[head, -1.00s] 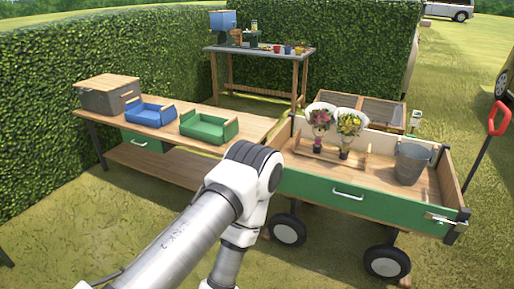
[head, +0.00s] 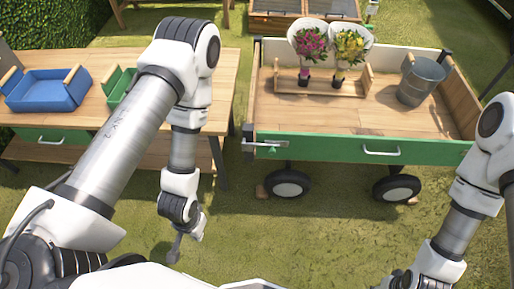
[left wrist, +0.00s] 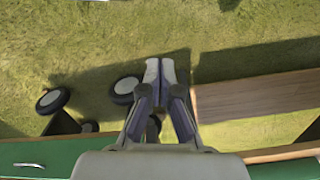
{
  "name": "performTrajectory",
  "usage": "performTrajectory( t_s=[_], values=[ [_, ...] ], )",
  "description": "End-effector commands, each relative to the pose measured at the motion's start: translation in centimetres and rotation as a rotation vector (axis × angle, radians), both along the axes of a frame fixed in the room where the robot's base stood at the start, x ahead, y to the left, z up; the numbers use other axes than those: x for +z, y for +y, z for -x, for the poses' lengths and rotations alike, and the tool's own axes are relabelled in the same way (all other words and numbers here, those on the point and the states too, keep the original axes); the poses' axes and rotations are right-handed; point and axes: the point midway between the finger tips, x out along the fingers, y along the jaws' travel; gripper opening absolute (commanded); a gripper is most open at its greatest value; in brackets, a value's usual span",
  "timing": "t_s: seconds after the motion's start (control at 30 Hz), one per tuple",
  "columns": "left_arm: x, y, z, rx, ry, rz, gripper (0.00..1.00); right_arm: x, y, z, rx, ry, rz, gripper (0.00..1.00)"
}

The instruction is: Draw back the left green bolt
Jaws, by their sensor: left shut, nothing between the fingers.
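The left bolt (head: 264,146) is a metal bolt with a small green knob at the left end of the cart's green front panel (head: 330,148). My left gripper (head: 175,256) hangs low over the grass, in front of and left of the bolt and well apart from it. In the left wrist view its fingers (left wrist: 166,72) are together and empty, above the grass. The bolt cannot be made out in that view. My right gripper (head: 396,281) is at the bottom right edge of the head view, partly cut off, and its fingers are not clear.
The cart bed holds two bouquets in a wooden rack (head: 320,85) and a metal bucket (head: 420,80). A workbench (head: 215,85) with a blue tray (head: 47,90) and a green tray (head: 118,88) stands left. Open grass lies in front of the cart.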

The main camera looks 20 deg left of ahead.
Motion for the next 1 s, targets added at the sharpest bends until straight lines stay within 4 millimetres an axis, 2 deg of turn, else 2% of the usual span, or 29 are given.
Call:
performTrajectory(
  t_s=[0.13, 0.23, 0.33, 0.43, 0.5, 0.63, 0.7, 0.8, 1.0],
  values=[
    [-0.8, 0.0, -0.5, 0.015, -0.021, 0.007, 0.0, -0.8, 0.0, 0.0, 0.0, 0.0, 0.0, 0.4],
    [-3.5, -0.3, -3.1, 0.084, -0.121, 0.052, 0.0, -4.0, 0.0, -0.1, 0.001, -0.001, 0.0, 0.4],
    [-7.1, -0.9, -8.0, 0.228, -0.313, 0.163, 0.0, -9.2, 0.0, 0.0, 0.001, -0.001, 0.0, 0.4],
    [-9.4, -1.6, -14.0, 0.423, -0.548, 0.366, 0.0, -15.3, 0.0, 0.0, 0.001, 0.0, 0.0, 0.4],
    [-9.5, -1.7, -17.6, 0.56, -0.696, 0.547, 0.0, -19.0, 0.1, 0.0, 0.001, 0.001, 0.0, 0.4],
    [-7.7, -1.3, -21.7, 0.758, -0.881, 0.887, 0.0, -24.0, 0.1, 0.0, 0.001, 0.0, 0.0, 0.4],
    [-6.3, -0.9, -22.6, 0.821, -0.933, 1.029, 0.0, -25.4, 0.1, -0.1, 0.001, 0.0, 0.0, 0.4],
    [-4.7, -0.6, -23.2, 0.866, -0.966, 1.148, 0.0, -26.0, 0.1, -0.1, 0.001, -0.001, 0.0, 0.4],
    [-3.7, -0.5, -23.3, 0.876, -0.971, 1.177, 0.0, -25.5, 0.1, -0.1, 0.001, -0.002, 0.0, 0.4]
  ],
)
